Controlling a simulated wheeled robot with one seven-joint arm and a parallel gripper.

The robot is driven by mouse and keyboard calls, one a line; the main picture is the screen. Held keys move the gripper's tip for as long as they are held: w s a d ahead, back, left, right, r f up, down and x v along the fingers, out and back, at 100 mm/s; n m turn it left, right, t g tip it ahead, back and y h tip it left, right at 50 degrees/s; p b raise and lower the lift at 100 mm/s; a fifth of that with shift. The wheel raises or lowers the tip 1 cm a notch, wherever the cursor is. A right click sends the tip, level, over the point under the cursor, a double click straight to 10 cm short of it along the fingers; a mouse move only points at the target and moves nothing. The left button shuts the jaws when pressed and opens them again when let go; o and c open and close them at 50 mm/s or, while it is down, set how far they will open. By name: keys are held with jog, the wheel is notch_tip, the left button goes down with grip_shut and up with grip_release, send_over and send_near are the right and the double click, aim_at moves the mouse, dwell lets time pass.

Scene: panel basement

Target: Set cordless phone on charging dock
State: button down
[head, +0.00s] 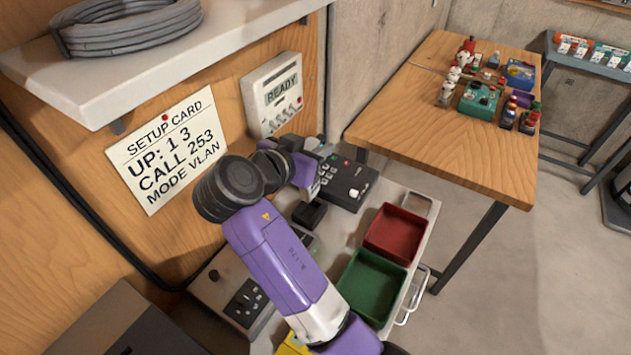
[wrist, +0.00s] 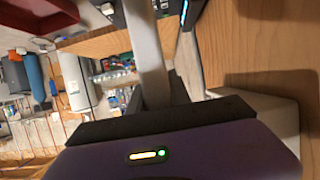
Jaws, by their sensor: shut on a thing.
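My gripper (head: 308,186) is over the back of the pale bench, in front of the wooden panel. It is shut on the cordless phone, which the wrist and arm mostly hide in the head view. In the wrist view the dark fingers with blue strips (wrist: 152,12) show at the top edge, and the phone cannot be made out clearly there. A small black block (head: 308,214), which looks like the charging dock, stands on the bench just below the gripper. I cannot tell whether the phone touches it.
A black keypad unit (head: 344,183) stands just right of the gripper. A red bin (head: 397,232) and a green bin (head: 372,287) are at the bench's right side. A control box with a black knob (head: 233,292) is at left. The READY wall unit (head: 273,93) hangs behind.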

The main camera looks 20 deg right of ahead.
notch_tip(320, 180, down, 6)
jog(key=b, duration=0.3)
jog(key=shift+f, duration=0.15)
jog(key=shift+s, duration=0.1)
jog(key=shift+f, duration=0.1)
jog(key=c, duration=1.2)
grip_release()
jog(key=p+v, duration=0.2)
jog(key=v, duration=1)
jog(key=shift+a+p, duration=0.1)
jog(key=shift+p, duration=0.3)
jog(key=shift+s, duration=0.1)
